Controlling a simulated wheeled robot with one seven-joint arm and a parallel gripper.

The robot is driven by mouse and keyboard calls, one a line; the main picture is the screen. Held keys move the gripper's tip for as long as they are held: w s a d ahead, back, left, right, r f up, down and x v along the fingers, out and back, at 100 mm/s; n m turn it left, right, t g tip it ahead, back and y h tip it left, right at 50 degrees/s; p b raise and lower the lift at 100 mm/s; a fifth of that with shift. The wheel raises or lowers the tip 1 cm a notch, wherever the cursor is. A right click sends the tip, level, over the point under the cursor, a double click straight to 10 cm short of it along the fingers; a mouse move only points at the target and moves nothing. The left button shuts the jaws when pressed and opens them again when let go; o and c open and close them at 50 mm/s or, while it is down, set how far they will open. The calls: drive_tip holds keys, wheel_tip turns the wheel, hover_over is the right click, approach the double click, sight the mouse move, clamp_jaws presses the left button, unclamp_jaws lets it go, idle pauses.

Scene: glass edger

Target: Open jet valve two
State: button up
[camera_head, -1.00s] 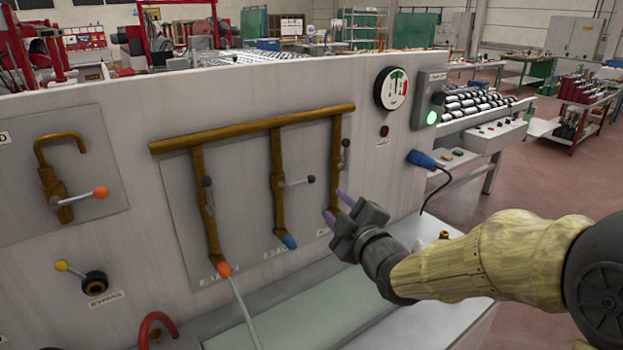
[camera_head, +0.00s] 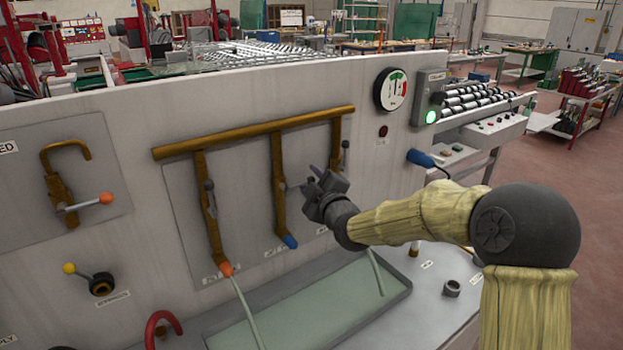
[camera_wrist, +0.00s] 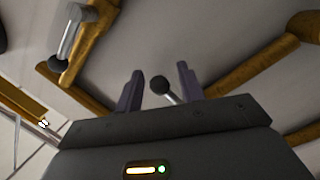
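Three brown drop pipes with lever valves hang from a brown header pipe (camera_head: 255,131) on the panel. The middle valve, which I take as jet valve two, has its lever (camera_head: 294,187) sticking out sideways across its pipe (camera_head: 279,190); its jet has a blue tip (camera_head: 289,241). My gripper (camera_head: 314,176) is at the end of this lever and hides its ball in the head view. In the wrist view, my gripper (camera_wrist: 160,88) is open, with a dark lever ball (camera_wrist: 160,84) between its fingers, no visible grip on it. The left lever (camera_head: 210,196) lies along its pipe.
Water streams fall from the left orange-tipped jet (camera_head: 226,269) and at the right into the tray (camera_head: 400,293). The right valve lever (camera_head: 345,150) is close behind my gripper. A gauge (camera_head: 391,90) and green-lit box (camera_head: 429,96) stand to the right.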

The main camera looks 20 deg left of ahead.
clamp_jaws()
